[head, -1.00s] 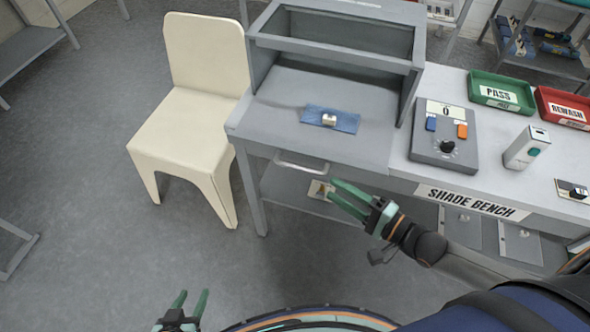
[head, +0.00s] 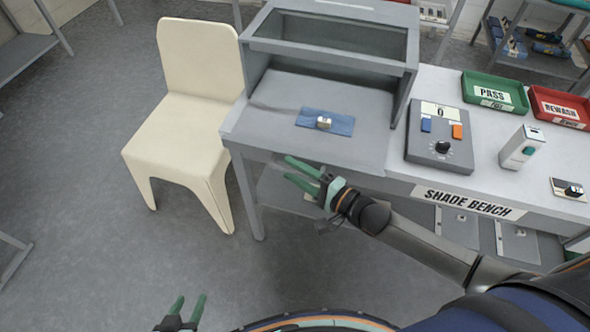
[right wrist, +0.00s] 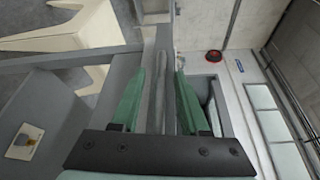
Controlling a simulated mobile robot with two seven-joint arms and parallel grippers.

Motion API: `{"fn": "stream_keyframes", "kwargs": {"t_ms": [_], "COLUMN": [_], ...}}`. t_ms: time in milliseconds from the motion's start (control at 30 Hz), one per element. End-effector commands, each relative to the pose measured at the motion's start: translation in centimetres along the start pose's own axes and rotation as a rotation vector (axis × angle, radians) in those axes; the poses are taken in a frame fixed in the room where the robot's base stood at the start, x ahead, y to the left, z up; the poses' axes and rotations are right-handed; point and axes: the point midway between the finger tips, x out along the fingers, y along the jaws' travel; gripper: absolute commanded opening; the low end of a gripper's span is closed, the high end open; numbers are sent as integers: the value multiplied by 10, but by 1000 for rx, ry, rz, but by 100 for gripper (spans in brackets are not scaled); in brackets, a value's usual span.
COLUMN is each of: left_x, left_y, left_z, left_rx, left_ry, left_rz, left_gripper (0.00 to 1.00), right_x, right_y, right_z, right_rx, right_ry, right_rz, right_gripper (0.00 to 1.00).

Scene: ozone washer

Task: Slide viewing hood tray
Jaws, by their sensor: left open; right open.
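The grey viewing hood (head: 335,50) stands on the left of the bench. Its grey tray surface (head: 270,122) sits under it, carrying a blue cloth (head: 342,125) with a small shiny metal piece (head: 323,122) on top. My right gripper (head: 288,169) is open at the tray's front edge, its fingers over the spot where the handle sits, so the handle is hidden in the head view. In the right wrist view a grey bar (right wrist: 160,85), likely the handle, runs between the open fingers; contact is unclear. My left gripper (head: 190,303) is open and empty, low at the bottom left.
A cream chair (head: 190,120) stands left of the bench. Right of the hood are a control box (head: 441,146) with a dial, a white device (head: 521,146), a green PASS tray (head: 494,95) and a red REWASH tray (head: 560,108). The floor before the bench is clear.

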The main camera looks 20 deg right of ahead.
Motion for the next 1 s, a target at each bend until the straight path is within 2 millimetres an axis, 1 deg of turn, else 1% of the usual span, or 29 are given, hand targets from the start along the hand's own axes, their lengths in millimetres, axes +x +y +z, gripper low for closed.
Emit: {"fn": "stream_keyframes", "kwargs": {"t_ms": [67, 100, 400, 500, 1000], "left_x": [0, 0, 0, 0, 0], "left_y": [0, 0, 0, 0, 0], "left_z": [0, 0, 0, 0, 1], "left_rx": [0, 0, 0, 0, 0], "left_ry": [0, 0, -1, -1, -2], "left_rz": [0, 0, 0, 0, 0], "left_gripper": [50, 50, 50, 50, 50], "right_x": [0, 0, 0, 0, 0], "right_y": [0, 0, 0, 0, 0], "right_z": [0, 0, 0, 0, 0], "right_rx": [0, 0, 0, 0, 0], "right_ry": [0, 0, 0, 0, 0], "right_rz": [0, 0, -1, -1, 0], "right_gripper": [45, 42, 9, 0, 0]}}
